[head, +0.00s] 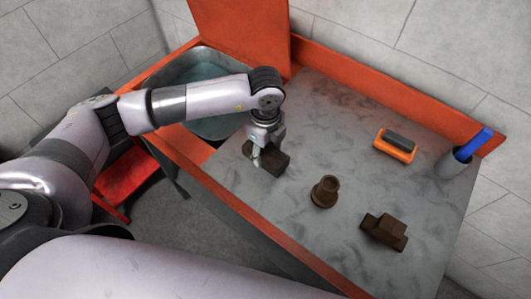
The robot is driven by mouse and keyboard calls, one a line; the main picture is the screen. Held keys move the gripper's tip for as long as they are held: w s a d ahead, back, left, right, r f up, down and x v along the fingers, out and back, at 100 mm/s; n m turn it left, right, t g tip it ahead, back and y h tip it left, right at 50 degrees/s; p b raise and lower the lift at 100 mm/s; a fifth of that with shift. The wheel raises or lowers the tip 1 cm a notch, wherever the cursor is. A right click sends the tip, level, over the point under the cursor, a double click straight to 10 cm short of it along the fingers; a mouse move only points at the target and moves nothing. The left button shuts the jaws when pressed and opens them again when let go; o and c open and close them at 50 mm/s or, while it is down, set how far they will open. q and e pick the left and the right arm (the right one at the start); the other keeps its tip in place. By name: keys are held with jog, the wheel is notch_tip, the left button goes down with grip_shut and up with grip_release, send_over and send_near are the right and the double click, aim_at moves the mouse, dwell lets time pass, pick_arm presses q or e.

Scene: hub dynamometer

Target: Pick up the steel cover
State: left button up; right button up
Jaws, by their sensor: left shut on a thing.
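My left gripper (257,153) points down over the left part of the grey worktop. It is shut on a dark brown, blocky piece (277,162), which I take to be the steel cover. The fingers hide part of the piece. It is at or very near the worktop; I cannot tell whether it touches. A brown flanged cylinder (325,192) stands upright to its right, apart from it. A brown stepped block (384,231) lies further right, toward the front. My right gripper is not in view.
The grey worktop (345,120) has an orange rim. An orange-framed brush or block (395,145) lies at the back right, near a grey cup with a blue-handled item (473,144). A basin of liquid (205,68) with a raised orange lid (240,30) is at the back left.

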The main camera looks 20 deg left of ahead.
aim_at(266, 149)
pick_arm(q)
jog(key=c, duration=0.4)
jog(key=shift+c, duration=0.2)
jog(key=shift+r, duration=0.15)
notch_tip(266, 149, up, 20)
jog(key=b, duration=0.3)
